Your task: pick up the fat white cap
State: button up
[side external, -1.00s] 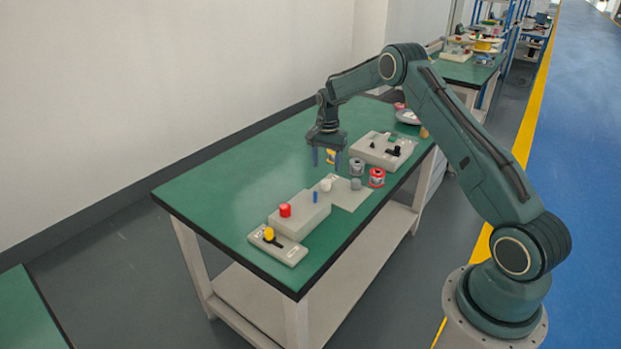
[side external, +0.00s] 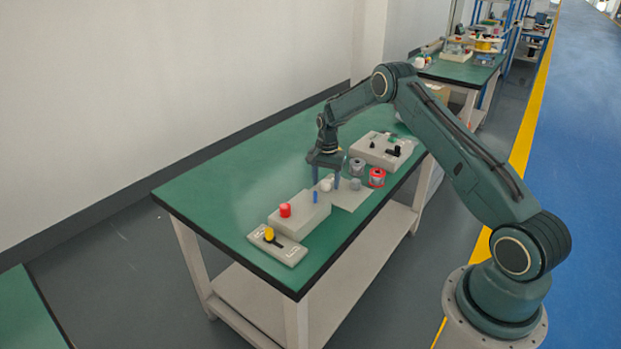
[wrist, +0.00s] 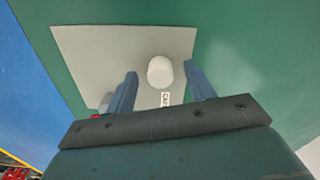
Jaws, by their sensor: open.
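A grey block with a red button (side external: 285,210) and a plate with a yellow knob (side external: 268,233) lie nearer the front.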

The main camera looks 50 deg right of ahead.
aim_at(326, 182)
jog(key=shift+f, duration=0.25)
jog(key=shift+c, duration=0.2)
jog(key=c, duration=1)
jog(key=shift+r, duration=0.1)
notch_tip(326, 182, up, 20)
dwell(0.3)
jog(key=shift+a, duration=0.1)
dwell(0.4)
